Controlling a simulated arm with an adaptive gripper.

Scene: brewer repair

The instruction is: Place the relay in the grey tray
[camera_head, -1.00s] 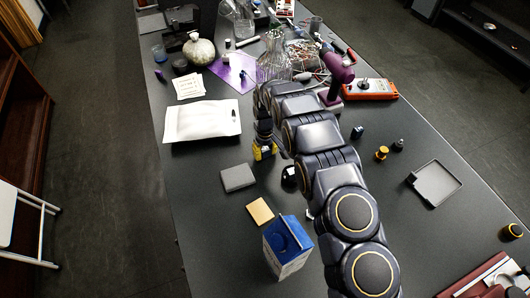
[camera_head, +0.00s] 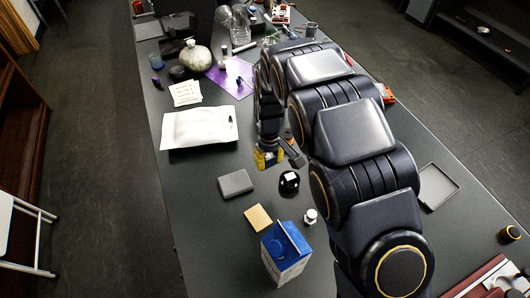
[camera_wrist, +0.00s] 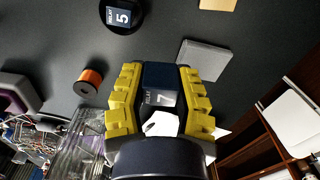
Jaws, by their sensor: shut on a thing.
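My gripper (camera_head: 268,158) has yellow fingers and is above the table, left of centre. The shallow grey tray (camera_head: 437,186) lies on the right of the table, well apart from my gripper. My arm partly covers its left side. No object shows in its visible part.
A copper spool (camera_wrist: 89,81) shows in the wrist view.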

